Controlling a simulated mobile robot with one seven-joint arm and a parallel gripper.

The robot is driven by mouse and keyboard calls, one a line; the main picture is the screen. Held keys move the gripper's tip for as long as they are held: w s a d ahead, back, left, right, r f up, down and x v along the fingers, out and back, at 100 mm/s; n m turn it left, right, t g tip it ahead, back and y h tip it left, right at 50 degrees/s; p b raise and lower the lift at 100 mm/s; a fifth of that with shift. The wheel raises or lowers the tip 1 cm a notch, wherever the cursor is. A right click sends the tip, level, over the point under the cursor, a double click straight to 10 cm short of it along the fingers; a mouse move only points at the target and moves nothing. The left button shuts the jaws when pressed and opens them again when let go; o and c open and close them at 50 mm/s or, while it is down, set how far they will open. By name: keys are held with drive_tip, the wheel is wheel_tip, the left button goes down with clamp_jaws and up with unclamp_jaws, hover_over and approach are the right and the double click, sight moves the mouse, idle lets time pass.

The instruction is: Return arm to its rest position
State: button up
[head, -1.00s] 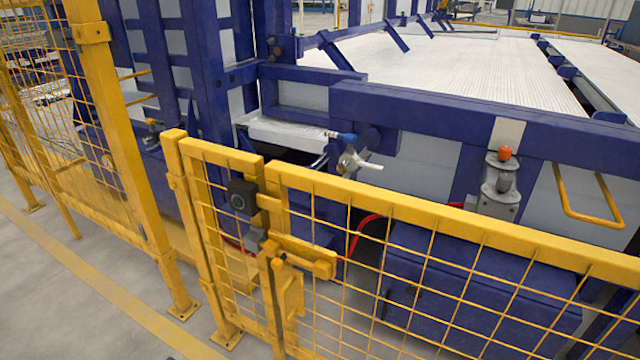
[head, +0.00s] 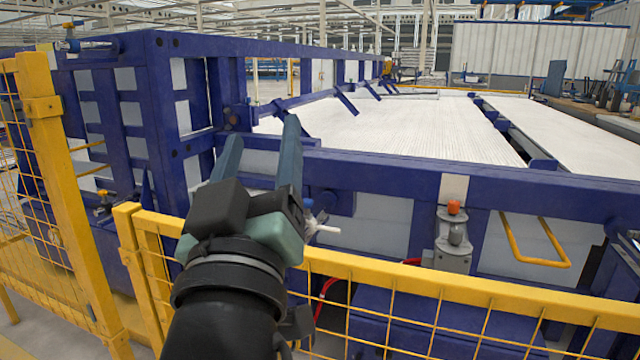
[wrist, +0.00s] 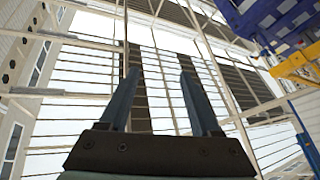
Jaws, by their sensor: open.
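My gripper (head: 258,145) shows in the head view left of centre, raised with its two grey-blue fingers pointing up and apart. It is open, with nothing between the fingers. In the wrist view the open gripper (wrist: 157,85) points toward the roof beams and skylights, and the space between its fingers is empty. In the head view the gripper and my dark forearm cover part of the yellow fence and the blue frame behind. No pipe is seen in the gripper.
A yellow mesh fence (head: 400,285) runs across the front, with a taller yellow post (head: 70,190) at left. Behind it stands a large blue frame machine (head: 400,172) with a white ribbed bed (head: 400,128). A yellow handle (head: 535,262) juts from its front. Open air surrounds the gripper above.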

drive_tip(key=s+d+r+m+t+p, duration=0.2)
drive_tip(key=s+d+r, duration=0.1)
drive_tip(key=s+r, duration=0.35)
drive_tip(key=s+d+r+m+t+p, duration=0.1)
drive_tip(key=s+d+r+m+t, duration=0.15)
drive_tip(key=s+r, duration=0.4)
wheel_tip(320, 180, up, 29)
drive_tip(key=w+p, duration=0.2)
drive_tip(key=p, duration=2.6)
drive_tip(key=shift+w, duration=0.2)
drive_tip(key=shift+f, duration=0.1)
